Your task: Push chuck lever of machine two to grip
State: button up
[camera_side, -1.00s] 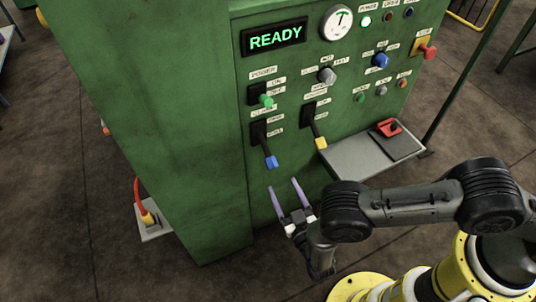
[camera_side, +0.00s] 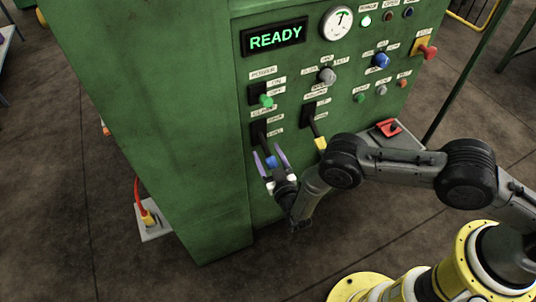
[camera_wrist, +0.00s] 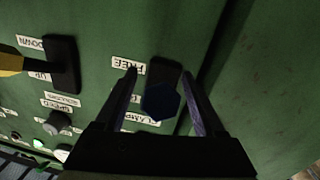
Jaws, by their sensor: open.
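The blue-tipped lever (camera_side: 271,162) stands out from a black slotted plate on the green machine's front. In the wrist view its blue hexagonal knob (camera_wrist: 160,102) sits between my fingers, with a label FREE (camera_wrist: 128,64) near one end of the plate and one reading CLAMP near the other. My gripper (camera_side: 268,152) is open, with one purple finger on each side of the knob; it also shows in the wrist view (camera_wrist: 159,73). I cannot tell whether either finger touches the knob. The lever's shaft is mostly hidden behind the knob in the wrist view.
A yellow-tipped lever (camera_side: 320,144) is close on the right of the blue one. A green knob (camera_side: 266,100) is above. A grey shelf (camera_side: 350,126) with a red item (camera_side: 388,127) juts out at the right, partly behind my arm. The display (camera_side: 275,37) reads READY.

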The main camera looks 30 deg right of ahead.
grip_shut()
dwell(0.3)
dwell(1.1)
